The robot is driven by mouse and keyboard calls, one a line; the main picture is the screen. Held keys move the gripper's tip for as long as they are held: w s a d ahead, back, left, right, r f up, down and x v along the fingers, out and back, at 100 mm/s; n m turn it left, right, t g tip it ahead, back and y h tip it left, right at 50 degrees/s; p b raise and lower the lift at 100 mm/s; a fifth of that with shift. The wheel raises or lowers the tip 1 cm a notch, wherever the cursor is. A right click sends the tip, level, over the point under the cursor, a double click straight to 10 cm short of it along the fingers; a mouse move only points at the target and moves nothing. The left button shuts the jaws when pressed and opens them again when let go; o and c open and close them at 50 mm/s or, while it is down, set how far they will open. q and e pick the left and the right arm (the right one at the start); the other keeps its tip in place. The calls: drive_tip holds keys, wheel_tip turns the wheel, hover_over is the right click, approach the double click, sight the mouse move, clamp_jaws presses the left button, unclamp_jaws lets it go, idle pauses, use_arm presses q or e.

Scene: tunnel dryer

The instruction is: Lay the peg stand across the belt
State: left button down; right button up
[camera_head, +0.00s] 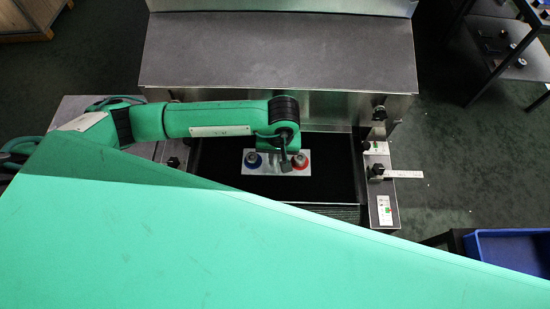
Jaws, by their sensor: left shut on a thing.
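The peg stand (257,171) is a pale rectangular plate with a blue ring-like piece at its left and a red one at its right. It is over the black belt (335,175) in front of the dryer's mouth, with its long side running left to right. My left gripper (286,165) comes down over the middle of the stand, shut on it, and its wrist hides part of the stand's back edge. I cannot tell whether the stand touches the belt or hangs just above it. My right gripper is out of view.
The steel dryer hood (280,52) stands behind the belt. A side rail (381,200) with a white scale (403,174) and knobs borders the belt at the right. A blue bin (510,250) is at the lower right, and a dark rack (505,45) stands at the upper right.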

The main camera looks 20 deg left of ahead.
use_arm(q)
wheel_tip(320, 180, down, 2)
drive_tip(key=shift+f+p, duration=0.25)
drive_tip(key=shift+p, duration=0.05)
drive_tip(key=shift+f, duration=0.5)
drive_tip(key=c, duration=1.5)
unclamp_jaws()
drive_tip(key=shift+c, duration=0.2)
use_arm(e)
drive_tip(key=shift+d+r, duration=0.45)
use_arm(q)
wheel_tip(320, 180, up, 12)
drive_tip(key=d+b, duration=0.1)
drive_tip(key=b, duration=0.3)
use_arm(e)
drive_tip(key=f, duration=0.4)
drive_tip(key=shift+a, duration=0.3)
use_arm(q)
drive_tip(key=shift+w, duration=0.1)
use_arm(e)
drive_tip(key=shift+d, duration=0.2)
